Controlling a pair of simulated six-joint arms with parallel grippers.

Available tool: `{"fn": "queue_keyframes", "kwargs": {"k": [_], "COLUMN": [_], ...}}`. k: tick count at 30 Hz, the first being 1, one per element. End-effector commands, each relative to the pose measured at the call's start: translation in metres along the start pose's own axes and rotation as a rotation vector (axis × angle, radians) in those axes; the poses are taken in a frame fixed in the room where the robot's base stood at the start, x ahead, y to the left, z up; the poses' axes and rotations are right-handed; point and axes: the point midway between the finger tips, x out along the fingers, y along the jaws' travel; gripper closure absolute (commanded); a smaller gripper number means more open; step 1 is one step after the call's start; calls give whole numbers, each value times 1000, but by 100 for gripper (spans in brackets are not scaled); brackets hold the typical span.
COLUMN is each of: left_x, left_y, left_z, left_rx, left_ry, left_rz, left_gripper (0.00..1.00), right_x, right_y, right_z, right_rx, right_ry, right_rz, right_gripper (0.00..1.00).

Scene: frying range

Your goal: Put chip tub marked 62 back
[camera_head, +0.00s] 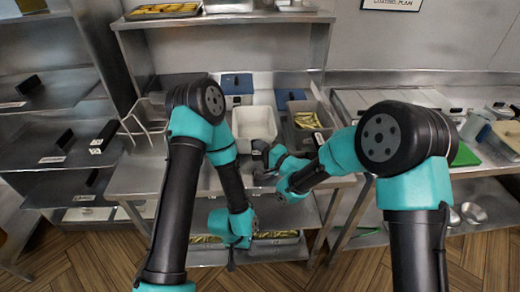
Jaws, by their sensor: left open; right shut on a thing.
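A white tub (254,122) that looks empty sits on the steel counter. A grey tub (328,112) with yellow packets stands to its right, with a small pale label at its front. I cannot read the number 62 on either. My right gripper (264,160) is at the front of the white tub and shut, apparently on a dark handle there; its fingers are too small to see clearly. My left gripper (232,258) is open, pointing down in front of the lower shelf, apart from the counter tubs. My arm partly hides the lower trays.
Trays of yellow food (275,243) lie on the lower shelf. Blue-lidded containers (237,84) stand behind the tubs. A wire rack (145,120) is at the counter's left. Dark shelves (60,95) with black handles stand at left; a green board (465,154) lies at right.

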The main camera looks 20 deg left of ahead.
Motion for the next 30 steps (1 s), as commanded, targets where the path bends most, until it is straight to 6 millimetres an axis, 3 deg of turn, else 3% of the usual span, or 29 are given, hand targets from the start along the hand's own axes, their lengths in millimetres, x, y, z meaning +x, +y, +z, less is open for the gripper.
{"fn": "queue_keyframes", "kwargs": {"k": [21, 22, 30], "left_x": [0, 0, 0], "left_y": [0, 0, 0], "left_z": [0, 0, 0], "left_rx": [0, 0, 0], "left_ry": [0, 0, 0], "left_rz": [0, 0, 0], "left_gripper": [57, 57, 57], "right_x": [0, 0, 0], "right_y": [7, 7, 7], "right_z": [0, 0, 0], "right_rx": [0, 0, 0], "right_ry": [0, 0, 0], "right_rz": [0, 1, 0], "right_gripper": [100, 72, 46]}}
